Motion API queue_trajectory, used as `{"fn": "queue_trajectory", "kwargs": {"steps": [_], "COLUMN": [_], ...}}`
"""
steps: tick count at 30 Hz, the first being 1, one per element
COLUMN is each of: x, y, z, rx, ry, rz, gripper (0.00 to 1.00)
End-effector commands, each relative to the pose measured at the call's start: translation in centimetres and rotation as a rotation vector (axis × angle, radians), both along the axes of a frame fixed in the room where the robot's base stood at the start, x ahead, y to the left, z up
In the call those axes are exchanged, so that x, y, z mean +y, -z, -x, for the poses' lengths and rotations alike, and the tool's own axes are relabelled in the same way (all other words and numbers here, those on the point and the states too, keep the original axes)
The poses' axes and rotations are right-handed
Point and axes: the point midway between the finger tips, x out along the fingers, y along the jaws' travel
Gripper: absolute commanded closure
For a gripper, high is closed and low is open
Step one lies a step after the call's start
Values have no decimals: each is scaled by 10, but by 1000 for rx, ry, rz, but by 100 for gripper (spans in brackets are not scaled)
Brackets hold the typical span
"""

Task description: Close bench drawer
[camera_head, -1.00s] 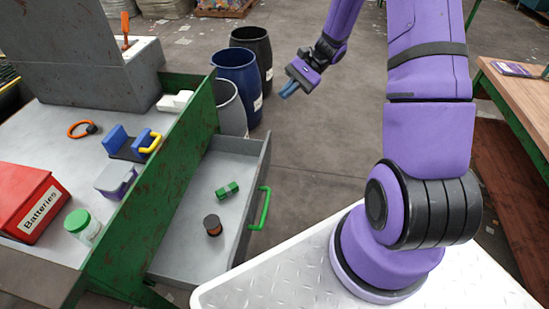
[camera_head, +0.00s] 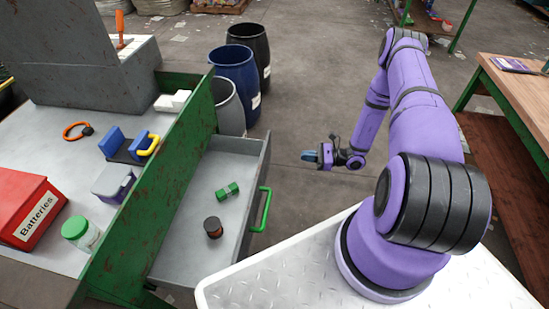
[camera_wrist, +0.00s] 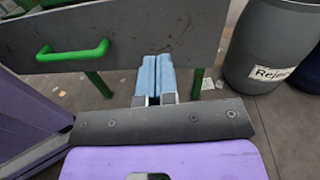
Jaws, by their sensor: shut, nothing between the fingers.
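The bench drawer (camera_head: 184,239) is pulled well out of the green bench side (camera_head: 150,215). It is grey, and its front carries a green bar handle (camera_head: 263,209). A green block-like part (camera_head: 228,191) and a dark round container (camera_head: 213,227) lie inside it. My gripper (camera_head: 312,157) is to the right of the drawer front, apart from it, with nothing held. In the wrist view its blue fingers (camera_wrist: 157,80) are together and point toward the grey drawer front (camera_wrist: 150,32), with the green handle (camera_wrist: 72,50) to their left.
On the bench top are a red batteries box (camera_head: 32,210), a green-lidded jar (camera_head: 80,232) and a blue clamp-like tool (camera_head: 130,143). Barrels (camera_head: 236,72) stand behind the drawer. A wooden table (camera_head: 520,92) is at the right.

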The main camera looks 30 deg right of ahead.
Motion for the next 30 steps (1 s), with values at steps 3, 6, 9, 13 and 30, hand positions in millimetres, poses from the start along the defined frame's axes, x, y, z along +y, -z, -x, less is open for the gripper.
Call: {"fn": "queue_trajectory", "kwargs": {"steps": [3, 6, 9, 13, 30], "x": [0, 1, 3, 15, 95], "y": [22, 30, 33, 33, 33], "z": [8, 11, 10, 2, -56], "rx": [21, 30, 32, 31, 31], "ry": [55, 78, 86, 82, 81], "rz": [-34, -48, -51, -51, -50], "gripper": [100, 100, 100, 100, 100]}}
